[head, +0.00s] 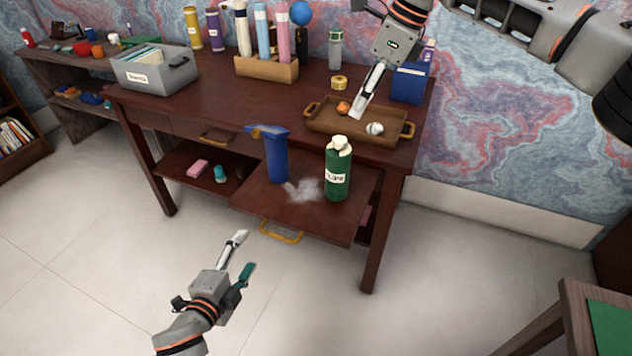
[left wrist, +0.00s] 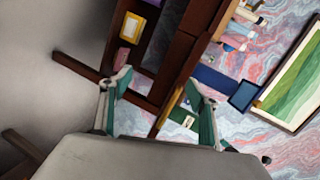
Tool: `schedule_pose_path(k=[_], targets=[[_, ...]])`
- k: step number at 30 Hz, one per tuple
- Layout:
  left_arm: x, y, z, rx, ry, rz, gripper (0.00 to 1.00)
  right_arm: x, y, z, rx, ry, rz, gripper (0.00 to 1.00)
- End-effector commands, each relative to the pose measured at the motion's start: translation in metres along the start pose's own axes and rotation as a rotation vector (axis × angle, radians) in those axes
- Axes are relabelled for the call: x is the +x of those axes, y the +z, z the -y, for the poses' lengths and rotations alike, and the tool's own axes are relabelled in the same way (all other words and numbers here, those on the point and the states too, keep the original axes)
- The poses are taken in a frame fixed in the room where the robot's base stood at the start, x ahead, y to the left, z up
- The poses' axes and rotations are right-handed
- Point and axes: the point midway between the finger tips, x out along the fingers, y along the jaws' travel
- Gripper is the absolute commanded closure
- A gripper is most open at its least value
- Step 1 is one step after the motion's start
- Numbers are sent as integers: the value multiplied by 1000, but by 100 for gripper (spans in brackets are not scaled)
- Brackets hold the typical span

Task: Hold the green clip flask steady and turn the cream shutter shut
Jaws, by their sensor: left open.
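The green clip flask (head: 338,176) stands upright on the pulled-out board of the desk, its pale label facing me. The cream shutter (head: 340,143) sits on its top; I cannot tell how far it is turned. My left gripper (head: 245,252) is open and empty, low in front of the desk, apart from the flask. In the left wrist view its fingers (left wrist: 156,80) are spread. My right gripper (head: 366,98) is above the tray, fingers pointing down and seen nearly edge-on, so their opening is unclear. It is behind the flask and does not touch it.
A blue spray-like bottle (head: 276,160) stands left of the flask, with a whitish wispy patch (head: 303,189) between them. A wooden tray (head: 330,124) with small items lies behind. The board's yellow handle (head: 281,233) juts forward. Open floor lies in front.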

Motion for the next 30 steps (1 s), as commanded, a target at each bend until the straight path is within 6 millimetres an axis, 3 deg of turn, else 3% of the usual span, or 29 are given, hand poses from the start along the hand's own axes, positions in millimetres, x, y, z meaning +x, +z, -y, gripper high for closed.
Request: schedule_pose_path(k=[1,7,12,18,24,30], targets=[[12,1,28,140,-53,-1,39,0,0,0,0,0,0,72],[40,0,132,702,-255,65,39,0,0,0,0,0,1,72],[63,-74,141,1041,-332,-45,39,0,0,0,0,0,1,72],[77,-134,149,1437,-445,-112,39,0,0,0,0,0,1,72],[83,-162,148,1690,-522,-134,39,0,0,0,0,0,1,72],[89,-171,148,1768,-546,-139,39,0,0,0,0,0,1,72]])
